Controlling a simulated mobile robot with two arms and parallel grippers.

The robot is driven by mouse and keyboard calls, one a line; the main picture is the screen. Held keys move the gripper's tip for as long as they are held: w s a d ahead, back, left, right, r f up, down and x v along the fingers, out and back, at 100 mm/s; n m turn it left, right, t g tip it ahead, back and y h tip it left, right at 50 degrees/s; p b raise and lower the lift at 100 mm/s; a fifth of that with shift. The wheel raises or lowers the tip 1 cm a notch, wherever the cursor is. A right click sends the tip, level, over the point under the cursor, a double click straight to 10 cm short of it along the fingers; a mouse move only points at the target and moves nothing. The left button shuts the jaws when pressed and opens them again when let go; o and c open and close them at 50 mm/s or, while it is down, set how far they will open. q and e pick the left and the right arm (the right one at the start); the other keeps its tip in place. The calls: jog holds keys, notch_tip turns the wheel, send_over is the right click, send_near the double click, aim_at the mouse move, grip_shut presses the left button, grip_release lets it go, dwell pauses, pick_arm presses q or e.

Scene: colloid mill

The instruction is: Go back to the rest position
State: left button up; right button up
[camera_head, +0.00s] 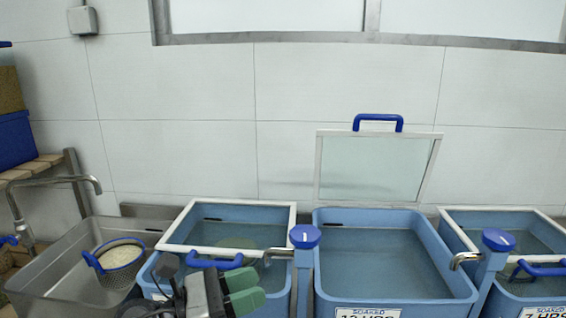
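My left gripper (244,290) shows at the bottom, left of centre, with two green fingertips close together. It is in front of the left blue tank (283,291) and hides part of its front. I see nothing held between the fingertips, but the angle does not show whether they meet. My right gripper is out of view.
The left tank's lid with a blue handle (215,262) is down. The middle tank (396,303) has its glass lid (374,167) raised, and water shows inside. A right tank (540,292) has its lid down. A colander (118,258) with pale contents sits in the metal sink (62,262).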

pick_arm(q)
jog(key=a+f+n+t+y, duration=0.4)
jog(key=a+n+t+y, duration=0.3)
jog(key=n, duration=1)
jog(key=a+f+n+t+y, duration=0.5)
jog(key=n+y, duration=0.5)
jog(key=n, duration=0.7)
jog(key=s+a+f+n+g+y, duration=0.3)
jog(key=s+f+n+g, duration=0.25)
jog(key=f+n, duration=0.2)
jog(key=s+f+n+g+h, duration=0.1)
jog(key=s+f+n+g, duration=0.2)
jog(key=s+f+g, duration=0.45)
jog(key=s+f+n+g+h, duration=0.15)
jog(key=s+f+n, duration=0.25)
jog(key=s, duration=0.6)
notch_tip(320, 180, down, 25)
jog(key=g, duration=0.2)
jog(key=s+a+f+y, duration=0.1)
jog(key=s+a+f, duration=0.2)
jog(key=s+f, duration=1.3)
jog(key=shift+s+f+m+g, duration=0.25)
jog(key=shift+f+m+g, duration=0.05)
jog(key=shift+m+g, duration=0.15)
